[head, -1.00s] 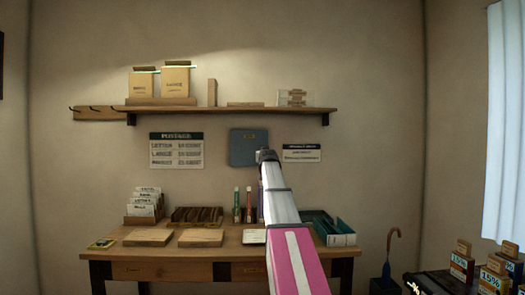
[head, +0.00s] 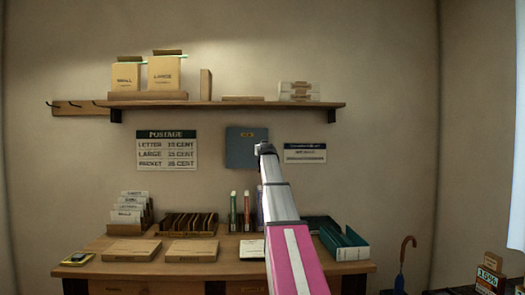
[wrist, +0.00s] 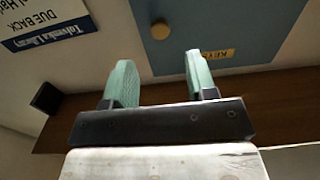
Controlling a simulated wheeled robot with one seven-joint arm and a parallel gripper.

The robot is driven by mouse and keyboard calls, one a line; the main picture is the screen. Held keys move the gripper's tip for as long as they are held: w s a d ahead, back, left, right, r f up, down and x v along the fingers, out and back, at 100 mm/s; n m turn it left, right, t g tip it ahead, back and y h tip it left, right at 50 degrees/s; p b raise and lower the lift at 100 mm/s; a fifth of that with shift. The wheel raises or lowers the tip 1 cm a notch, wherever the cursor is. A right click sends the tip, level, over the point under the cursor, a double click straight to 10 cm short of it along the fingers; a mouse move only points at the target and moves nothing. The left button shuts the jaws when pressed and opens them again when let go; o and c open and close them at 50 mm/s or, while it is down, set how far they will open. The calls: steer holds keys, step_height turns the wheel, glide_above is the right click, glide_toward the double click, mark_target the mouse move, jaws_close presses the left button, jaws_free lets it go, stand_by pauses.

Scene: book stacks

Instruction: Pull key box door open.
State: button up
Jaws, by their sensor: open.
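The key box (head: 241,148) is a flat blue-grey box on the wall between two signs, below the shelf. In the wrist view its door (wrist: 240,22) shows a yellow KEYS label (wrist: 213,55) and a round tan knob (wrist: 159,30). The door looks shut. My gripper (head: 265,148) is in front of the box's lower right in the head view. In the wrist view its two green fingers (wrist: 158,78) are apart and empty. The knob appears between and beyond the fingertips, and I see no contact with it.
A wooden shelf (head: 215,103) with boxes runs above the key box. A postage sign (head: 167,150) hangs to the left and a smaller sign (head: 305,152) to the right.

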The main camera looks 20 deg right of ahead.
steer(key=x, duration=0.8)
steer(key=shift+s+f, duration=0.1)
jaws_close()
